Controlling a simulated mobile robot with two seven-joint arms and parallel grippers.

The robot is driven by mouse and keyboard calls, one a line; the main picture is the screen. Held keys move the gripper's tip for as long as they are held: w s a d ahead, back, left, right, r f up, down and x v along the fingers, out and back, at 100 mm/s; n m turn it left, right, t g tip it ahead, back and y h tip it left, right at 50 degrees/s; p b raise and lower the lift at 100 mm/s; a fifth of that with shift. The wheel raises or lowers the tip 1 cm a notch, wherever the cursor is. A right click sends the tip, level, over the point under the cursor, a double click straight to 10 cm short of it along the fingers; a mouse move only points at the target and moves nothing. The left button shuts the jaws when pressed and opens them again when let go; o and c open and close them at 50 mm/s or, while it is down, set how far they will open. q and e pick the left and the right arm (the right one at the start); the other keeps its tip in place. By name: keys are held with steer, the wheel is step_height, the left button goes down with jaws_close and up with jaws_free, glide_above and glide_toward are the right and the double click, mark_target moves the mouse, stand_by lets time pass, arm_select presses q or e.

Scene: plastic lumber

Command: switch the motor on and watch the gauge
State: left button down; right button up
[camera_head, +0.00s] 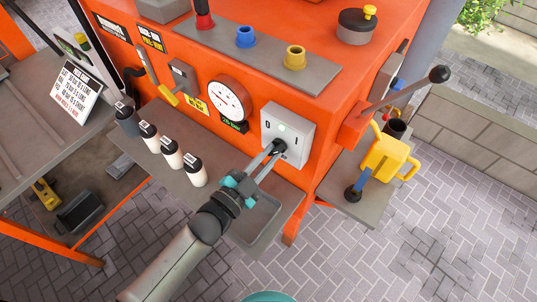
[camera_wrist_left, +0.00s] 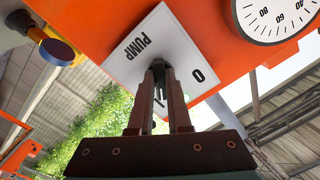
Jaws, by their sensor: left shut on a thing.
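The grey switch box (camera_head: 300,125) on the orange machine's front bears the marks 0 and I. Its white face (camera_wrist_left: 185,25), lettered PUMP and 0, fills the middle of the left wrist view. My left gripper (camera_head: 274,152) is shut on the dark switch knob (camera_head: 280,145), between the marks. The fingers hide most of the knob, so its setting cannot be told. The round white gauge (camera_head: 226,99) is left of the box; its needle is too small to read surely. Part of the gauge dial (camera_wrist_left: 270,15) shows in the left wrist view.
Several small bottles (camera_head: 169,152) stand on the grey ledge below the gauge. A yellow-handled lever (camera_head: 167,94) is to the gauge's left. A long black-knobbed lever (camera_head: 410,90) juts out at right, above a yellow can (camera_head: 385,158). The paving at right is open.

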arm_select(q)
steer(key=c, duration=0.9)
jaws_free()
steer(key=shift+o, duration=0.2)
steer(key=shift+s+a, duration=0.1)
steer(key=v, duration=1.5)
steer(key=shift+b, duration=0.45)
